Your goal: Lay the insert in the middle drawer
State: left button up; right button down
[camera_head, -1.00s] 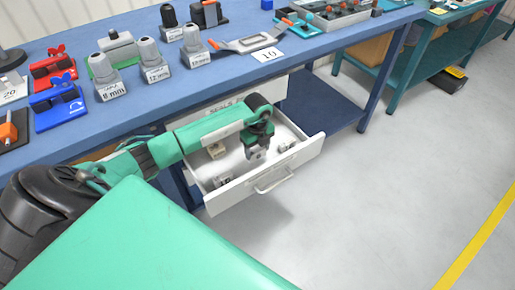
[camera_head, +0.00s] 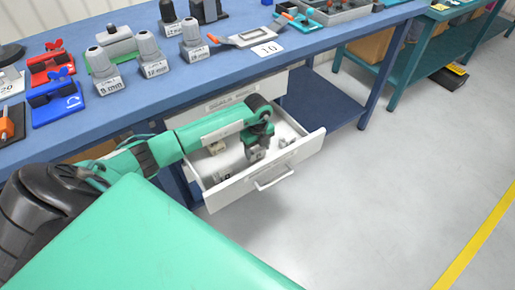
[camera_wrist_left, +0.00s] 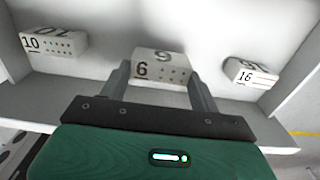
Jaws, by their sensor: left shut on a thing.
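The white drawer (camera_head: 232,193) stands open below the blue bench. My left gripper (camera_head: 256,153) points down inside it. In the left wrist view, its two fingers (camera_wrist_left: 160,85) are shut on a light insert marked 6 (camera_wrist_left: 160,68), which has rows of small dots. I cannot tell whether this insert touches the drawer floor. An insert marked 10 (camera_wrist_left: 54,43) lies to its left and one marked 16 (camera_wrist_left: 250,74) to its right, both apart from the fingers. My right gripper is not in view.
A closed drawer front with a label (camera_head: 232,103) is just above the open drawer. The blue bench (camera_head: 180,93) holds grey size-marked pieces (camera_head: 152,55), red and blue fixtures (camera_head: 57,100) and an orange-handled tool (camera_head: 245,40).

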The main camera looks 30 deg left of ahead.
aim_at(257, 151)
pick_arm(q)
jog(key=shift+f+b, duration=0.6)
jog(key=shift+f, duration=0.5)
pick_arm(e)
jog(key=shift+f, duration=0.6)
pick_arm(q)
jog(key=o, duration=1.1)
jog(key=shift+c, duration=0.2)
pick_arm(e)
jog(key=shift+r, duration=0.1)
pick_arm(q)
notch_tip(257, 151, up, 8)
jog(key=shift+f+p, duration=0.2)
jog(key=shift+p, duration=0.1)
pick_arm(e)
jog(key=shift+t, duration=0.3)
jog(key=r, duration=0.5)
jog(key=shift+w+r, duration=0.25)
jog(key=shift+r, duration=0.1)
